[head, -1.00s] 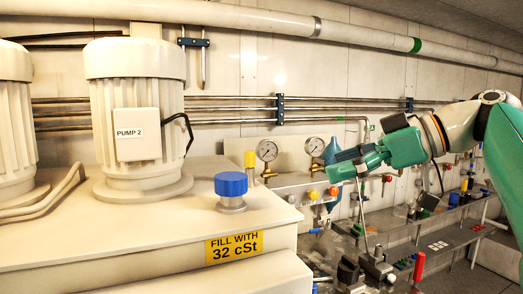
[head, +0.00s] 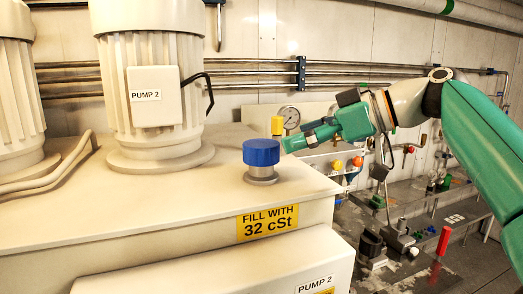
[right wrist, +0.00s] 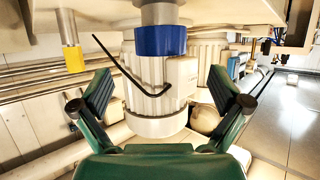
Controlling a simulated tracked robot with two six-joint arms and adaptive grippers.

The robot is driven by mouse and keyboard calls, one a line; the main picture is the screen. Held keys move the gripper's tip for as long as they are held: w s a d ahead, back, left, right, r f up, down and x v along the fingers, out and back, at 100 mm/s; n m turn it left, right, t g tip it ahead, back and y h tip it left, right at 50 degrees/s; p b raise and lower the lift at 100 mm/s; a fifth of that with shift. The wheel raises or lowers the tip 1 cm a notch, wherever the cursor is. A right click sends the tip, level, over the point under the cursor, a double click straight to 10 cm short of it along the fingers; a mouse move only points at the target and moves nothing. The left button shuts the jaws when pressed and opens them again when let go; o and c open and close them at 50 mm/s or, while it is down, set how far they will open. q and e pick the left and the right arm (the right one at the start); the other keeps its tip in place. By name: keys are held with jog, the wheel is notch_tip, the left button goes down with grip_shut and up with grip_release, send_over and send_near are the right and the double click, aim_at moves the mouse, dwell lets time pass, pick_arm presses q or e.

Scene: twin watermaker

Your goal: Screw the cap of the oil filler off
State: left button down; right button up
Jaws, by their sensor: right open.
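The oil filler's blue cap (head: 261,152) sits on a short metal neck (head: 261,175) on top of the cream tank (head: 205,215). My right gripper (head: 290,143) is just right of the cap in the head view, pointing left at about cap height. In the right wrist view the blue cap (right wrist: 160,41) shows upside down ahead of the spread fingers, and my right gripper (right wrist: 162,95) is open and empty. No contact with the cap shows. My left gripper is in neither view.
The Pump 2 motor (head: 153,95) stands left of the cap on the tank. A yellow-topped fitting (head: 277,125) and a pressure gauge (head: 290,117) are behind the cap, close to my right gripper. A lower bench (head: 420,215) with several tools lies right.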

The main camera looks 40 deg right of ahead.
aim_at(274, 142)
jog(key=x, duration=0.7)
jog(key=shift+w+a+f, duration=0.15)
jog(key=shift+w+a, duration=0.1)
jog(key=shift+w, duration=0.05)
grip_shut()
dwell(0.4)
jog(key=shift+d+r+n+g+y+p, duration=0.1)
jog(key=shift+r+n+g+y+p, duration=0.1)
jog(key=shift+n+g+y+p, duration=0.5)
jog(key=n+g+y+p, duration=0.1)
jog(key=n+p, duration=0.1)
jog(key=p, duration=0.1)
jog(key=shift+y, duration=0.4)
jog(key=n+g+y+p, duration=0.1)
jog(key=n+g+p, duration=0.2)
jog(key=p, duration=0.1)
jog(key=shift+y+p, duration=0.4)
jog(key=shift+f+n+g+p, duration=0.1)
jog(key=shift+n+g+p, duration=0.2)
jog(key=shift+p, duration=0.05)
